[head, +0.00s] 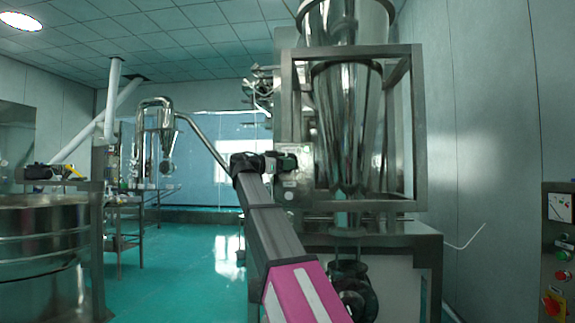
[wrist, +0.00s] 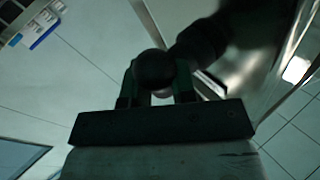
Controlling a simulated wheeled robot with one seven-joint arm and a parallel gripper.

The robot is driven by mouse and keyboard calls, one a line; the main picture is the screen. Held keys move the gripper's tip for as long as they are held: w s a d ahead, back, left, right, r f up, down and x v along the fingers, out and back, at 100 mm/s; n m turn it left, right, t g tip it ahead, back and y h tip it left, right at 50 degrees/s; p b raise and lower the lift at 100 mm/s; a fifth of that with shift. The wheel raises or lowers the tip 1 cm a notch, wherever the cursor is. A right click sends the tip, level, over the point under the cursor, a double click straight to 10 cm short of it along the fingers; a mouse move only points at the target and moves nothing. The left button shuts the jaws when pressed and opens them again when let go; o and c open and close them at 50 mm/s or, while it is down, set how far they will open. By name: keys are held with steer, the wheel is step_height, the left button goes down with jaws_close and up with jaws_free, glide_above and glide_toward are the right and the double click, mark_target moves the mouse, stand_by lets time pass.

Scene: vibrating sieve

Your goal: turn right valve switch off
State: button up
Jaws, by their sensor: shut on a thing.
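The valve switch shows in the wrist view as a dark round knob (wrist: 155,69), with a thicker dark part (wrist: 203,41) behind it to the upper right. My gripper (wrist: 157,90) has one finger on each side of the knob and is shut on it. In the head view my gripper (head: 284,161) is at the end of my arm, against the left side of the steel machine frame. The valve switch cannot be made out there, as the gripper and wrist cover that spot.
A steel frame (head: 418,130) holds a shiny hopper (head: 345,120) right of my gripper. A round sieve (head: 45,235) stands at the left. A control panel (head: 558,250) is at the right edge. Open green floor (head: 190,250) lies left of my arm.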

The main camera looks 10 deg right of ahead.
steer(key=n+t+h, duration=0.3)
steer(key=n+h, duration=0.1)
steer(key=shift+s+f, duration=0.1)
steer(key=shift+f, duration=0.05)
steer(key=n+t, duration=0.3)
steer(key=n+t+h, duration=0.1)
steer(key=n+t, duration=0.2)
steer(key=n, duration=0.1)
steer(key=shift+t+h, duration=0.3)
steer(key=shift+t, duration=0.1)
steer(key=shift+n+t, duration=0.5)
steer(key=o, duration=0.9)
steer(key=shift+a, duration=0.1)
steer(key=v, duration=1)
steer(key=shift+s+a+f, duration=0.15)
steer(key=shift+a, duration=0.1)
